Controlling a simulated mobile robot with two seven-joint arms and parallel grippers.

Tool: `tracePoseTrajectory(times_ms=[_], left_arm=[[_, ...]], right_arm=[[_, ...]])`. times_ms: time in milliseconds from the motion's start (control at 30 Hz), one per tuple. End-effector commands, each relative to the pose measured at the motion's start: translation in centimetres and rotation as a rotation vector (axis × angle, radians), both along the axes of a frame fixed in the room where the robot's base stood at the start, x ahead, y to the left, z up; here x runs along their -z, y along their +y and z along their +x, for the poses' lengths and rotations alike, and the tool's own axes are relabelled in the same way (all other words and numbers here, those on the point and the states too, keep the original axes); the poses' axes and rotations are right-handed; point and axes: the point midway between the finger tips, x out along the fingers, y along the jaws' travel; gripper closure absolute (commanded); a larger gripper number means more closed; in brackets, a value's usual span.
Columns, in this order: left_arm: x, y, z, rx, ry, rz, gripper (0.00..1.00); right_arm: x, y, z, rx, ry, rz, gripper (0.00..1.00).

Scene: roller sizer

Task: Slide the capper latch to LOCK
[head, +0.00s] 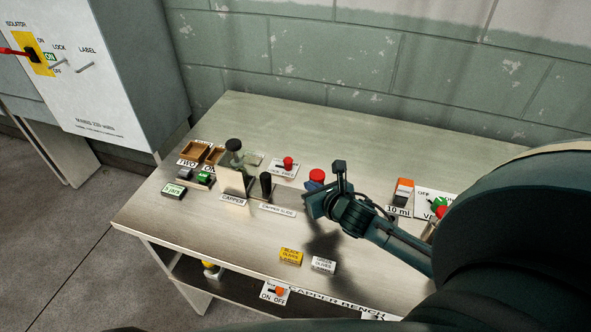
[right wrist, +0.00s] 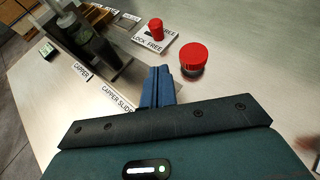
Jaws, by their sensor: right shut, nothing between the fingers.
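The capper latch (head: 288,162) is a small red knob on a white plate marked LOCK and FREE, on the bench top. It also shows in the right wrist view (right wrist: 156,27), near the FREE end of the lettering; I cannot tell its exact setting. My right gripper (head: 312,187) is shut and empty, just to the right of and nearer than the latch. Its blue fingers show in the right wrist view (right wrist: 158,72), pointing toward the latch but apart from it. My left gripper is in neither view.
A red mushroom button (right wrist: 194,57) stands close to the right of my fingers. The black capper slide handle (head: 266,184) stands to their left. Yellow (head: 291,256) and white (head: 323,265) labelled blocks lie at the front. The bench's back right is clear.

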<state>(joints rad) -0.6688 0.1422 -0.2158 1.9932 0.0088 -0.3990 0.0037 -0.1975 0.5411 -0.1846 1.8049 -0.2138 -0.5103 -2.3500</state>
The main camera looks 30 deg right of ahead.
Motion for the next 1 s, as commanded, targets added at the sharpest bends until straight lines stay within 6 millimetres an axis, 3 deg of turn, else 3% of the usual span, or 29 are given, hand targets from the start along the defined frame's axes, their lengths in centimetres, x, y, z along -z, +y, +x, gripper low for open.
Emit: tracePoseTrajectory(times_ms=[267, 500, 1000], left_arm=[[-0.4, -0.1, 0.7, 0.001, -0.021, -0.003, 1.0], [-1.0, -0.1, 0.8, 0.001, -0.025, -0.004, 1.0], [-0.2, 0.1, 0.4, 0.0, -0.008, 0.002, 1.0]], right_arm=[[2.6, -0.3, 5.3, 0.002, -0.001, 0.004, 1.0], [2.3, -0.6, 8.4, 0.001, 0.0, 0.002, 1.0], [2.3, -0.7, 9.3, -0.001, 0.0, 0.002, 1.0]])
